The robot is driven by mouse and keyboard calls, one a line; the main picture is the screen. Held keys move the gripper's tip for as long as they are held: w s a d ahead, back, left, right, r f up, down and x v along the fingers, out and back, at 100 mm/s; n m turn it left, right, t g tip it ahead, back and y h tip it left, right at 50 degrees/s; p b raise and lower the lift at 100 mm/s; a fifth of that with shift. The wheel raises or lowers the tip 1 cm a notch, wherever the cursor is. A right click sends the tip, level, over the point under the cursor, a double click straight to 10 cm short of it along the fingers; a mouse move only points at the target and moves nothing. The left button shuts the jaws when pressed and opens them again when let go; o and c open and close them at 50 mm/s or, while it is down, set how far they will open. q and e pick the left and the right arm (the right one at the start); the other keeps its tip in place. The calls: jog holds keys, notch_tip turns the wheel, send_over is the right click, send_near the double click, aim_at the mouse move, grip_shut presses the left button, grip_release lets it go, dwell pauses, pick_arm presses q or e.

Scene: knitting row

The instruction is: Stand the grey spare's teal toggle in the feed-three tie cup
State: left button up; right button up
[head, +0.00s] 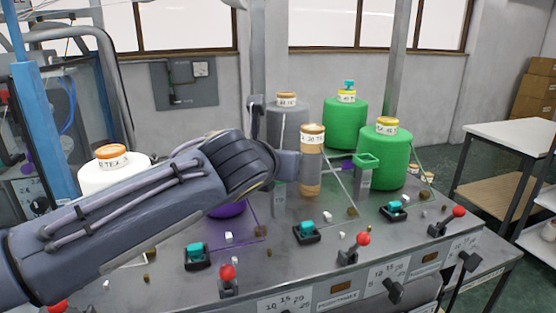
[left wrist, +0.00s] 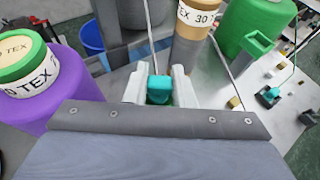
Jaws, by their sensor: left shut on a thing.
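My left gripper (left wrist: 159,80) is shut on a teal toggle (left wrist: 159,92), which sits between its two pale fingers in the left wrist view. In the head view my left arm reaches in from the left, and the hand hides the toggle. The grey spare (head: 287,122) stands behind the hand, partly covered. A tan cone (head: 311,165) stands just right of the hand. A green square cup (head: 368,160) on a grey post stands right of the tan cone, apart from my gripper; it also shows in the left wrist view (left wrist: 258,42). My right gripper is out of view.
Two green cones (head: 385,157) stand at the right; the rear one has a teal toggle (head: 348,85) on top. A purple cone (left wrist: 70,95) is left of my gripper. Teal toggles in black holders (head: 306,229) and red-knobbed levers (head: 363,240) line the panel front.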

pick_arm(q)
jog(key=shift+f, duration=0.25)
jog(key=o, duration=0.8)
jog(key=shift+o, duration=0.2)
jog(key=shift+r, duration=0.1)
jog(key=v, duration=0.8)
